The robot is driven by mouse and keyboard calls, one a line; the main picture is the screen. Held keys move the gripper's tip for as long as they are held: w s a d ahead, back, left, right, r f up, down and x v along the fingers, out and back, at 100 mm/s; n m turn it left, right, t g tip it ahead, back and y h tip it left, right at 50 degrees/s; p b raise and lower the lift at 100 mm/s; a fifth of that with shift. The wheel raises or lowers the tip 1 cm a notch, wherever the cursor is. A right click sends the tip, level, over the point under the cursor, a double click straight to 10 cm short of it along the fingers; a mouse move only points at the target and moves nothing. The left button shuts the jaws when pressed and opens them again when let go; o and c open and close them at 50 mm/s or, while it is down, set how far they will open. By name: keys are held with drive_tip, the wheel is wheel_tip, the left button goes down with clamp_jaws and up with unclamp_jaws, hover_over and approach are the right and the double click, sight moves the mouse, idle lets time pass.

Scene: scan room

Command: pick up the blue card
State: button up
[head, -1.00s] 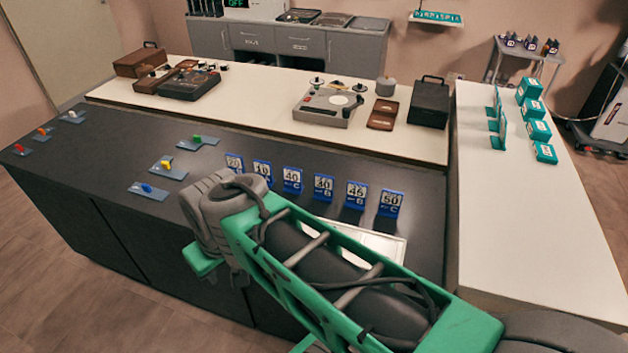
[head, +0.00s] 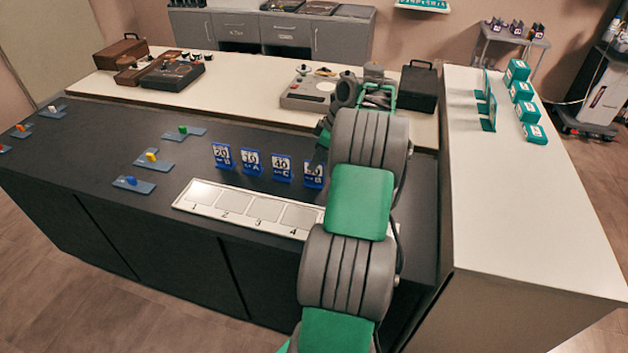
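A further blue card (head: 313,175) is partly covered by my arm. Any cards farther right are hidden behind it. My gripper (head: 321,152) is mostly hidden behind my arm links, close above and behind the partly covered card. I cannot see whether its fingers are open or touch a card.
A white strip with numbered squares (head: 212,213) lies in front of the cards. Grey-blue plates with coloured pegs (head: 134,187) lie to the left. A raised white counter (head: 235,98) with a grey device (head: 308,92) and a black case (head: 418,88) stands behind. Teal boxes (head: 523,91) stand at right.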

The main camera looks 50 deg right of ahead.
sight(305, 179)
drive_tip(key=x, duration=0.5)
drive_tip(key=shift+w+d+f, duration=0.1)
drive_tip(key=shift+d+f, duration=0.05)
drive_tip(key=shift+f, duration=0.2)
drive_tip(key=shift+c, duration=0.2)
clamp_jaws()
